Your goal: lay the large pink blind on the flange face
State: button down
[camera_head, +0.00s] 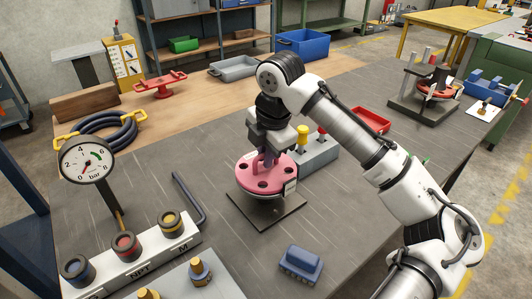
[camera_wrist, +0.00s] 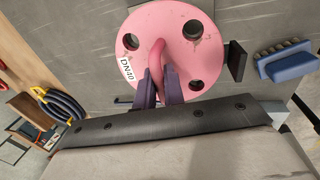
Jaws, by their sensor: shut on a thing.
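The large pink blind (camera_head: 262,184) is a round disc with several bolt holes and a raised loop handle. In the wrist view the blind (camera_wrist: 190,25) fills the top middle and carries a white DN40 label (camera_wrist: 127,69). My gripper (camera_head: 268,156) is shut on the loop handle from above; its dark fingers (camera_wrist: 163,86) pinch the handle in the wrist view. The blind looks about level above a dark square base plate (camera_head: 288,218). A little of a metal rim shows under the blind. The flange face is hidden, so I cannot tell whether they touch.
A grey block (camera_head: 318,156) with yellow and red knobs stands close behind right. A blue brush (camera_head: 301,265) lies in front, a hex key (camera_head: 187,195) to the left. A pressure gauge (camera_head: 87,160) and a fitting rack (camera_head: 145,254) stand left.

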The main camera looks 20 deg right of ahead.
jog(key=c, duration=1.4)
grip_release()
jog(key=shift+f, duration=0.1)
